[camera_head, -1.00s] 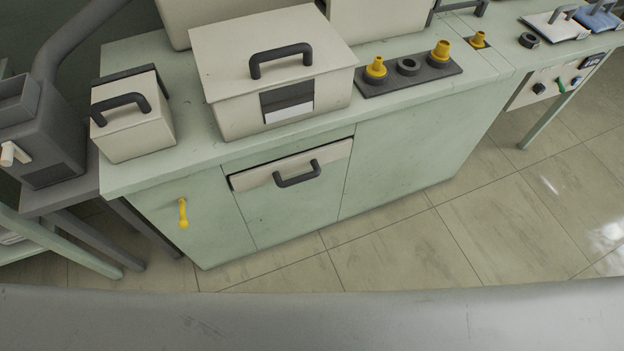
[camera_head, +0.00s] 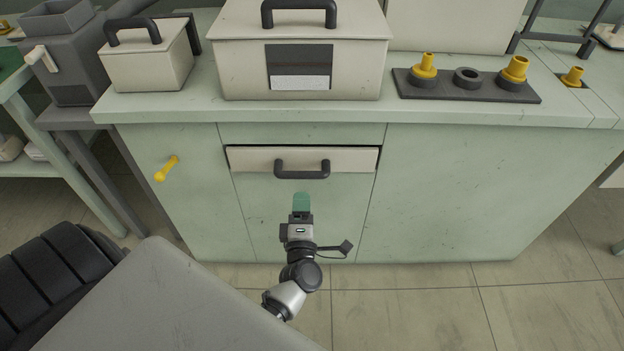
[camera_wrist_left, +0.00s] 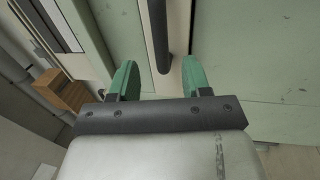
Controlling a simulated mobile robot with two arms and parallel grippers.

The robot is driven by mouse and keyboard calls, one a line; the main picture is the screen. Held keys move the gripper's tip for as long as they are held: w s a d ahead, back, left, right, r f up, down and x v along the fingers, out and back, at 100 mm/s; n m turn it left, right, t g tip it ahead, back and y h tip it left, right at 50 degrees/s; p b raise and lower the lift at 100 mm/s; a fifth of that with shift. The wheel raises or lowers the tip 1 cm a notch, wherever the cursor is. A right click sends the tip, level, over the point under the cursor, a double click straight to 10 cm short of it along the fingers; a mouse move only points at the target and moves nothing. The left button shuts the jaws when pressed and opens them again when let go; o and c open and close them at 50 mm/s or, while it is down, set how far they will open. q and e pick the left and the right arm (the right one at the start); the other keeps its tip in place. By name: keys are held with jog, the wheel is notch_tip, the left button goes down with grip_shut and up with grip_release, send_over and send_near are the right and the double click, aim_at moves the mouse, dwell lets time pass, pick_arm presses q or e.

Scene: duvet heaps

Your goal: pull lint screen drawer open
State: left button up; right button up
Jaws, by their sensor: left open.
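The lint screen drawer (camera_head: 348,160) is a shallow cream front in the green cabinet, below the countertop. Its front looks nearly flush, with a dark gap along the top edge. Its dark bar handle (camera_head: 302,163) is at the middle of the front. My left gripper (camera_head: 301,201) is just below the handle in the head view, apart from it. In the left wrist view, the green fingers of my left gripper (camera_wrist_left: 160,80) are spread and empty, and the dark handle (camera_wrist_left: 158,38) lies ahead between them. My right gripper is not in view.
A cream box (camera_head: 355,75) with a dark handle and a smaller cream box (camera_head: 150,68) stand on the countertop. A dark tray (camera_head: 440,91) holds yellow-topped parts. A yellow handle (camera_head: 166,168) is on the cabinet's left door. Tiled floor lies clear at right.

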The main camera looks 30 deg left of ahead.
aim_at(303, 177)
pick_arm(q)
jog(key=x, duration=0.7)
jog(key=shift+w+a, duration=0.1)
jog(key=shift+w, duration=0.2)
jog(key=shift+w+a+r, duration=0.1)
jog(key=shift+w+a, duration=0.2)
jog(key=shift+w, duration=0.15)
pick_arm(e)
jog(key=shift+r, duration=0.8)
pick_arm(q)
grip_shut()
